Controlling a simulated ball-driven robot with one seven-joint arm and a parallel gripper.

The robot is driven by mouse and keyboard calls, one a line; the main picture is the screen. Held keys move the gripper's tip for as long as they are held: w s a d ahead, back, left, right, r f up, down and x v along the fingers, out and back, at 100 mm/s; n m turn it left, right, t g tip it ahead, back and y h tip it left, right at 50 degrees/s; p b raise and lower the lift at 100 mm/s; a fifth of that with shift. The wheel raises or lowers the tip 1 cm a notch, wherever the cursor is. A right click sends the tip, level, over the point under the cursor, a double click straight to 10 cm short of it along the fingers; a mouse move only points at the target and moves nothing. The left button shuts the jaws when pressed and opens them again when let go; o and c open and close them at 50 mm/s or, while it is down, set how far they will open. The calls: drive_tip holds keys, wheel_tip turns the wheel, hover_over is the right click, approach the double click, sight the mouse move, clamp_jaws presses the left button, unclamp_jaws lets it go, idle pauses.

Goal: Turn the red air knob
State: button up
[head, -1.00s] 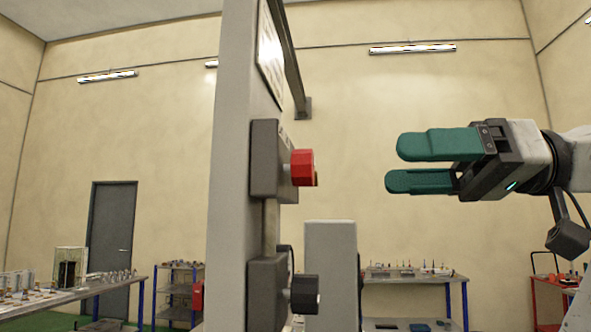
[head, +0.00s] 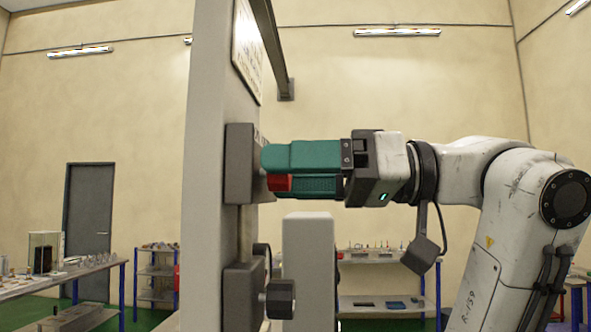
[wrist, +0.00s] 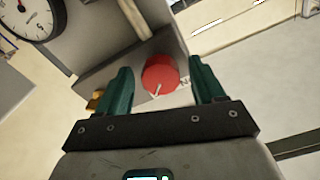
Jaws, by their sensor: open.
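The red air knob (wrist: 160,75) sits on a grey block (head: 239,163) fixed to an upright panel. In the wrist view the knob lies between the two green fingers of my gripper (wrist: 161,86), with visible gaps on both sides. In the head view my gripper (head: 268,172) reaches in from the right, its fingertips close to the block. The fingers hide most of the knob there; a red part (head: 280,183) shows at the fingertips. My gripper is open around the knob. A white pointer line shows on the knob's face.
A black knob (head: 280,298) sticks out from a lower grey block (head: 243,290). A pale grey box (head: 308,265) stands below my gripper. A pressure gauge (wrist: 32,18) shows at upper left in the wrist view. Tables and shelves stand farther back.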

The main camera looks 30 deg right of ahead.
drive_tip(key=c, duration=1.1)
drive_tip(key=shift+o, duration=0.2)
drive_tip(key=shift+f+n+b, duration=0.1)
drive_tip(key=shift+n+b, duration=0.2)
drive_tip(key=n+b, duration=0.2)
drive_tip(key=n, duration=0.1)
drive_tip(key=shift+f+n, duration=0.1)
drive_tip(key=shift+n, duration=0.2)
drive_tip(key=n+b, duration=0.3)
drive_tip(key=n, duration=0.1)
drive_tip(key=shift+n, duration=0.3)
drive_tip(key=shift+r+n+b, duration=0.2)
drive_tip(key=shift+n+b, duration=1.3)
drive_tip(key=shift+n, duration=3)
